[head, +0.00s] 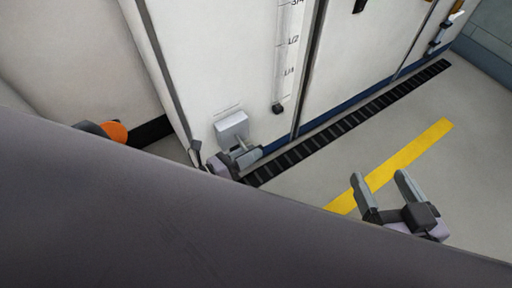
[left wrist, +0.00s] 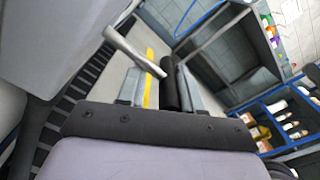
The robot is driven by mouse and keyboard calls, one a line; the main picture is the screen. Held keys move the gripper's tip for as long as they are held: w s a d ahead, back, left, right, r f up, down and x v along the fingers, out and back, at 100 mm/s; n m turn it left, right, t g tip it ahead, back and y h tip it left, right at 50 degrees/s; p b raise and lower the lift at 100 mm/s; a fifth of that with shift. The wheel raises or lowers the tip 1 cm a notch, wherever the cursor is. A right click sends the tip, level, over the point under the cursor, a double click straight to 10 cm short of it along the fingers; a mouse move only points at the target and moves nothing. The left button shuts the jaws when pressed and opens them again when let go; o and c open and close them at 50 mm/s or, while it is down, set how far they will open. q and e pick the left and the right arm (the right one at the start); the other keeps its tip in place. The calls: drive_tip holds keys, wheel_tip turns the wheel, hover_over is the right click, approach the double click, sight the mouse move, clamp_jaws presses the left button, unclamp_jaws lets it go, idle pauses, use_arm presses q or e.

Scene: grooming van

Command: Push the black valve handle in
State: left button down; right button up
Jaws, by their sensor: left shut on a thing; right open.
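The black valve handle (left wrist: 170,84) shows in the left wrist view between the two grey fingers of my left gripper (left wrist: 165,88). A silver metal stem (left wrist: 132,51) runs from the handle up and left. In the head view my left gripper (head: 247,156) is at the valve's pale grey box (head: 232,127), low on the white panel. It is shut on the handle, which its fingers mostly hide in that view. My right gripper (head: 386,190) is open and empty over the floor, well to the right of the valve.
A level gauge (head: 288,55) with fraction marks stands on the white panel above the valve. A dark slotted floor strip (head: 350,122) runs along the panel's foot. A yellow stripe (head: 408,155) crosses the open grey floor. Blue shelves (left wrist: 285,120) with bottles show in the left wrist view.

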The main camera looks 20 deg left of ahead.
use_arm(q)
drive_tip(key=shift+w+a+r, duration=0.2)
drive_tip(key=shift+w+r, duration=0.15)
drive_tip(key=shift+r, duration=0.05)
use_arm(e)
drive_tip(key=shift+w+r, duration=0.2)
drive_tip(key=shift+w, duration=0.25)
use_arm(q)
drive_tip(key=c, duration=0.8)
unclamp_jaws()
drive_tip(key=shift+s, duration=0.1)
use_arm(e)
drive_tip(key=shift+a, duration=0.1)
use_arm(q)
drive_tip(key=shift+s, duration=0.1)
drive_tip(key=shift+s+a, duration=0.15)
drive_tip(key=shift+s, duration=0.1)
drive_tip(key=shift+p+v, duration=0.9)
drive_tip(key=shift+v, duration=2.35)
use_arm(e)
drive_tip(key=shift+w+a+f+m+g, duration=0.1)
drive_tip(key=shift+w+a+m+g, duration=0.05)
drive_tip(key=shift+a+m+g, duration=0.3)
